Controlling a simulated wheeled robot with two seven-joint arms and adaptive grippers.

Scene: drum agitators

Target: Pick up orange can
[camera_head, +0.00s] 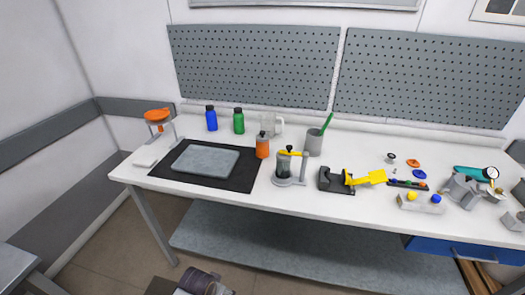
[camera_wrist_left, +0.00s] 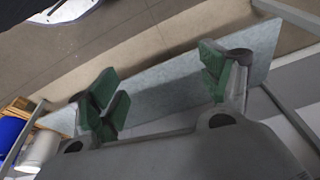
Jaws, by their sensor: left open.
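No gripper shows in the head view, and the can is not in the left wrist view. My right gripper is not in view.
A grey slab (camera_head: 206,160) lies on the mat. Blue (camera_head: 211,120) and green (camera_head: 238,123) bottles stand behind. A grey device with a yellow lever (camera_head: 290,166) stands right of the can, and a grey cup (camera_head: 313,143) holds a green stick. The bench's front edge (camera_head: 290,206) is mostly clear.

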